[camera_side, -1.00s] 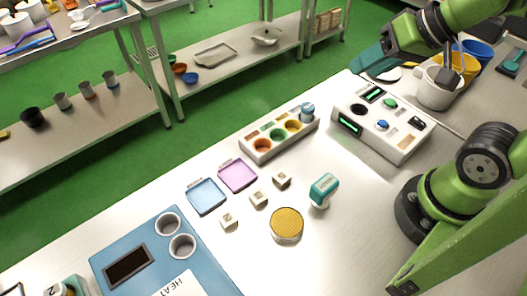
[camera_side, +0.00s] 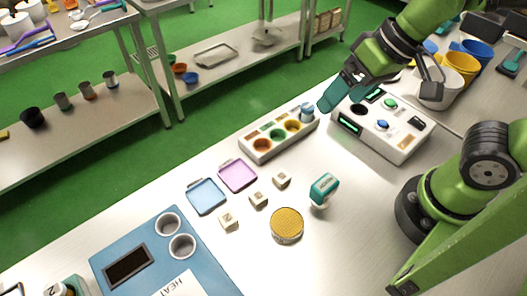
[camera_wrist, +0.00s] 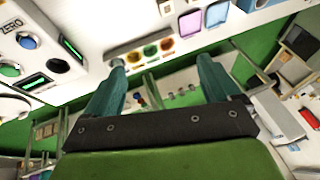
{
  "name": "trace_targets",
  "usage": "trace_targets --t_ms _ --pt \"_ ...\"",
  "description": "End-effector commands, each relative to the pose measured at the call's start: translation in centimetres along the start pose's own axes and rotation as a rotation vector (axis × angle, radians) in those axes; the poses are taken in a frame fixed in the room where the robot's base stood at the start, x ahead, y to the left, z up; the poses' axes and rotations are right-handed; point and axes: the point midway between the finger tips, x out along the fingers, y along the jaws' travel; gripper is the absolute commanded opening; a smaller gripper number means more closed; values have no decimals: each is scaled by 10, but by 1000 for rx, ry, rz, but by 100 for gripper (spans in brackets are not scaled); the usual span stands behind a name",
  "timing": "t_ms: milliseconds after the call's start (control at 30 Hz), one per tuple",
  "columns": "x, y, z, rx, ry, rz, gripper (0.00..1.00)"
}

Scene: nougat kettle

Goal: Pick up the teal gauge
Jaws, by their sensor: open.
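The teal gauge (camera_side: 324,189) is a small teal block-like head on a white base. It stands upright on the white table in the side view, right of the small white cubes and above the yellow-topped round tin. I do not make it out in the wrist view. My gripper (camera_side: 334,98) is high in the side view, above the back edge of the table and well apart from the gauge. In the wrist view its two teal fingers (camera_wrist: 160,62) are spread with nothing between them.
A white tray with coloured cups (camera_side: 280,134) and a white control box (camera_side: 380,125) stand behind the gauge. A yellow-topped tin (camera_side: 287,224), white cubes (camera_side: 259,199), and blue (camera_side: 206,196) and pink trays (camera_side: 238,175) lie left. The table in front of the gauge is clear.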

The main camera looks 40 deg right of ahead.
Motion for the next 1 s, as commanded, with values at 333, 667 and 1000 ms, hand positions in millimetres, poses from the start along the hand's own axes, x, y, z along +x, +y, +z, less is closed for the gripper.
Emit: trace_targets --t_ms 333,667,1000 --pt "26 -55 51 -123 -346 236 89" --pt "62 -38 68 -69 -358 269 89" --pt "119 -21 88 -67 -355 265 89"
